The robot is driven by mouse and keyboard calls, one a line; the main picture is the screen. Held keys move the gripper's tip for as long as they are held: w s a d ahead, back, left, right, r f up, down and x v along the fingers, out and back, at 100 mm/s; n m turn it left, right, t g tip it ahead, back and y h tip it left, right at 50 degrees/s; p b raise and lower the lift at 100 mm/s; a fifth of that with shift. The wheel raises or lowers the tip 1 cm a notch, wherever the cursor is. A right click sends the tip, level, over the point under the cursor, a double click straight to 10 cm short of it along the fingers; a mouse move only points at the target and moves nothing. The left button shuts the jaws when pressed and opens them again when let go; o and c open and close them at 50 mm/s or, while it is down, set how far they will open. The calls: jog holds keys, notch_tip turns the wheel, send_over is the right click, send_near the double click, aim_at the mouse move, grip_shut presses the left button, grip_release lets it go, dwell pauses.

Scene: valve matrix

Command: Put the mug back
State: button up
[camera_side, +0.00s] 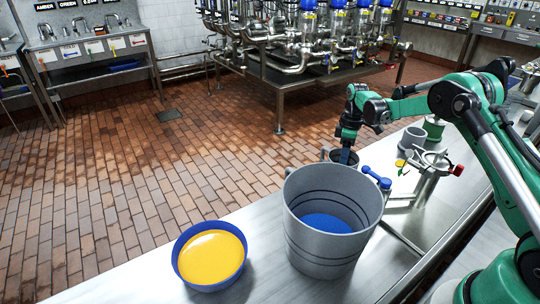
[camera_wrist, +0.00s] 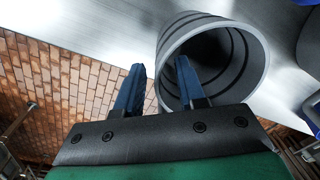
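A grey mug (camera_wrist: 248,62) shows in the wrist view with its dark mouth facing the camera. In the side view the mug (camera_side: 345,158) stands behind the large grey bucket, which hides its lower part. My gripper (camera_side: 346,156) points down at the mug in the side view. In the wrist view the blue fingers of my gripper (camera_wrist: 160,68) are apart. The left finger is outside the mug's rim and the right finger overlaps its mouth. The rim appears between them, with no clear contact.
A grey bucket (camera_side: 308,236) with blue contents and a blue bowl (camera_side: 184,270) of yellow liquid stand on the steel counter (camera_side: 130,285). Right of the mug are a blue-handled valve (camera_side: 377,178), a metal fixture (camera_side: 428,176) and another grey cup (camera_side: 411,139).

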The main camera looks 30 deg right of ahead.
jog(key=a+r+m+t, duration=0.1)
jog(key=a+r, duration=0.1)
jog(key=r, duration=0.6)
jog(key=a+r, duration=0.2)
jog(key=r, duration=0.6)
jog(key=s+a+m+t, duration=0.6)
jog(key=s+a, duration=0.7)
jog(key=s, duration=0.2)
jog(key=shift+a+f+t+h, duration=0.3)
jog(key=shift+f, duration=0.15)
